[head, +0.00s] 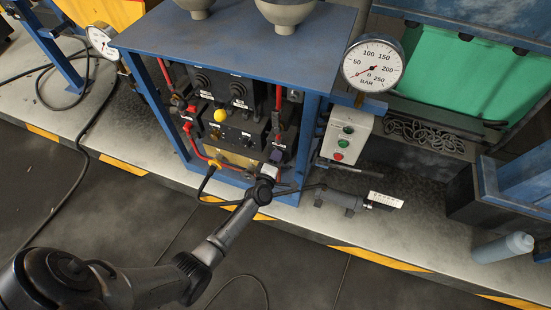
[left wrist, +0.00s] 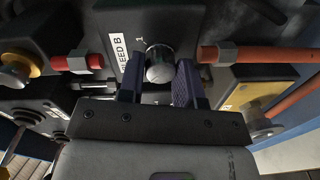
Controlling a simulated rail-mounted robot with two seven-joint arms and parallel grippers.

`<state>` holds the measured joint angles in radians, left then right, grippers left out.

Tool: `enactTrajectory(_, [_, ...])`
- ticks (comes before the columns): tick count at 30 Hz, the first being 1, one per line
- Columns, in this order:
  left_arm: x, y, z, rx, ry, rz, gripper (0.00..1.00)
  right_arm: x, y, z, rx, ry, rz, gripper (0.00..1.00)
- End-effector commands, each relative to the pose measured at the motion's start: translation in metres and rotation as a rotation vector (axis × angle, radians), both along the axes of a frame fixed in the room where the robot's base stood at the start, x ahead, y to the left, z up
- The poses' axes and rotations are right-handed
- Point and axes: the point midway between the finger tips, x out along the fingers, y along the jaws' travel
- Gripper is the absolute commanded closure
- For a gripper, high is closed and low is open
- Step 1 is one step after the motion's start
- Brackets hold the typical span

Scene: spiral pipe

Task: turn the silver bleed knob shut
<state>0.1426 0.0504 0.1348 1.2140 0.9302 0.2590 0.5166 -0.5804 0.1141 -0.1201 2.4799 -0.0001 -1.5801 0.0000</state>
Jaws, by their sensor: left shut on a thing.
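The silver bleed knob (left wrist: 160,66) sits on a dark block in the left wrist view, beside a white "BLEED B" label (left wrist: 121,64). The two dark fingers of my left gripper (left wrist: 159,78) stand on either side of the knob and are shut on it. In the head view my left gripper (head: 276,157) reaches the lower right of the black valve panel, and the knob is hidden there. My right gripper is in neither view.
Red pipes (left wrist: 255,53) run close right of the fingers. In the head view, a yellow knob (head: 220,115), a pressure gauge (head: 373,68) and a button box (head: 346,136) are nearby. The floor in front is mostly clear.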

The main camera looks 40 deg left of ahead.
Motion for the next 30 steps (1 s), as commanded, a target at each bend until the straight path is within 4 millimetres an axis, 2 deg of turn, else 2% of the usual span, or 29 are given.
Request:
enactTrajectory(2, [0.000,0.000,0.001,-0.001,-0.001,0.000,0.92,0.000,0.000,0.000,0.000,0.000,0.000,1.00])
enactTrajectory(3, [0.000,0.000,0.001,-0.001,-0.001,0.000,0.66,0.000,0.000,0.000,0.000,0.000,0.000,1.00])
enactTrajectory(10, [0.000,0.000,0.000,0.000,-0.001,0.000,0.44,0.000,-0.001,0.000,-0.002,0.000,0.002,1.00])
enactTrajectory(20, [-0.003,-0.001,0.001,0.001,0.000,0.000,0.42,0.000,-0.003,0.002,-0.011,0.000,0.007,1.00])
enactTrajectory(25, [-0.024,-0.009,0.003,0.002,0.003,-0.001,0.42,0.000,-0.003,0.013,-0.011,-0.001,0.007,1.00])
enactTrajectory(30, [-0.056,-0.021,0.006,0.000,0.002,-0.001,0.42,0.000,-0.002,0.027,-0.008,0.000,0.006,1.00])
